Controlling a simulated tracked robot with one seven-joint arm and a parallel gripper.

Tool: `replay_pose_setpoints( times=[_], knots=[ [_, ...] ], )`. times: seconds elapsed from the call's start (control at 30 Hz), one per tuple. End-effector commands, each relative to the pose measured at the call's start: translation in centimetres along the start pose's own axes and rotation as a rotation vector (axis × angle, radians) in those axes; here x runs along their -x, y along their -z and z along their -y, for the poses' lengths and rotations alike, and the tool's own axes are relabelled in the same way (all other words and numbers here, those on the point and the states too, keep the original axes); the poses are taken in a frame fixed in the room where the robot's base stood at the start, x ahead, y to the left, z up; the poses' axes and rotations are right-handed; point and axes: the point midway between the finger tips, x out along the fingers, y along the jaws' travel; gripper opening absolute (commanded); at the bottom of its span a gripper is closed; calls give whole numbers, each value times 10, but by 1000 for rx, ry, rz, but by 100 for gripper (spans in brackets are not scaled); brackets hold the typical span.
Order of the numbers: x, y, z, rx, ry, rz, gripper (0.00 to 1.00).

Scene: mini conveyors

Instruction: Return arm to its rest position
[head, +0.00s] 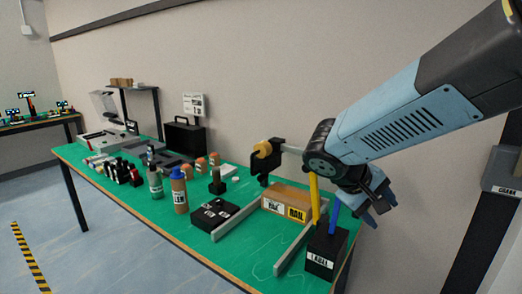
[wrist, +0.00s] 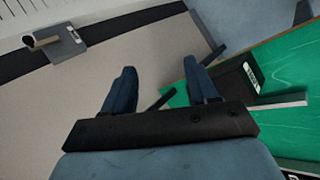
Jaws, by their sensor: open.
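My gripper (head: 376,205) hangs at the right end of the green bench (head: 110,189) in the head view, beside a black holder marked LABEL (head: 324,245). In the wrist view my gripper (wrist: 158,85) has its two dark blue fingers spread apart with nothing between them. The black holder (wrist: 232,88) shows just right of the fingers there. My blue and black arm reaches in from the upper right of the head view. A yellow stick (head: 314,197) and a blue stick (head: 335,212) stand in the holder, close to the gripper.
Grey rails (head: 295,247) and a box marked RAIL (head: 287,202) lie left of the holder. A black tape stand (head: 264,163) rises behind them. Bottles (head: 180,192) and small parts stand farther left. The wall is behind; a grey box (head: 503,172) hangs at the right.

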Motion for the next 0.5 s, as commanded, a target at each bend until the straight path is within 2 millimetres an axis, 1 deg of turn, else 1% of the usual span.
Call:
replay_pose_setpoints(
  times=[0.03,0.2,0.4,0.5],
  knots=[
    [1,-11,-3,-43,62,-5,58],
    [11,-36,0,-160,265,-52,58],
    [34,-54,0,-307,466,-174,58],
    [47,-58,-2,-377,542,-249,58]
  ],
)
